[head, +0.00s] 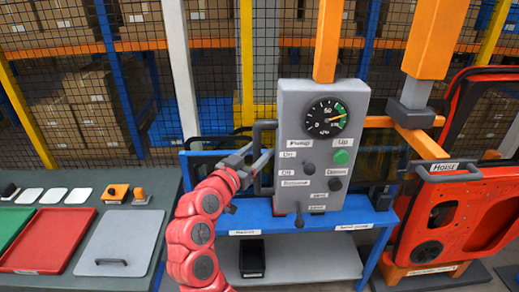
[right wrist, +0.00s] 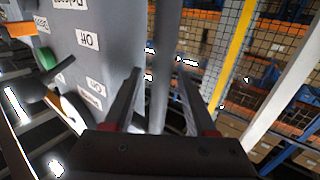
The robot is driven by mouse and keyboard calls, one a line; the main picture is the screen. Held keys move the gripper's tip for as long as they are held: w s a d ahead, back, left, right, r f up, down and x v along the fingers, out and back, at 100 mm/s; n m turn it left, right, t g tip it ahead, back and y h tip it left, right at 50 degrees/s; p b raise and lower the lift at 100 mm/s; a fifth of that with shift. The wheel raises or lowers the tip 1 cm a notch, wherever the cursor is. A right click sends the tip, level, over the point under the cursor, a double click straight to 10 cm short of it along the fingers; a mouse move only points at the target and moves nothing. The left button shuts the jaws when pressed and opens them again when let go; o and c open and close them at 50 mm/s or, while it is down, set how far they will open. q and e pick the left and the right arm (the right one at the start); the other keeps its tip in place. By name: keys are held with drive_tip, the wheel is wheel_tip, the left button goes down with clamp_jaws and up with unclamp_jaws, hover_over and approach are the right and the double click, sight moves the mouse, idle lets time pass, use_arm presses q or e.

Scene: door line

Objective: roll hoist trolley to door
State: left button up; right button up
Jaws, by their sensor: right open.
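A grey control box (head: 312,195) with a round gauge (head: 326,118), a green button (head: 341,157) and several knobs hangs below an orange post (head: 328,40) in the head view. A grey bar handle (head: 257,132) stands out from its left side. My right gripper (head: 257,162) is at this handle, on the end of my red arm. In the right wrist view the upright handle bar (right wrist: 166,55) lies between the two open fingers, which stand apart on either side of it. Contact cannot be told. My left gripper is not in view.
A red-orange door (head: 477,215) with a grey handle labelled "Hoist" or similar (head: 455,170) stands at right. A blue table (head: 262,218) is behind the box. A bench with trays (head: 115,240) is at left. A mesh fence (head: 215,70) closes off the racks behind.

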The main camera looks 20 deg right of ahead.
drive_tip(key=shift+c, duration=0.4)
clamp_jaws()
idle(0.9)
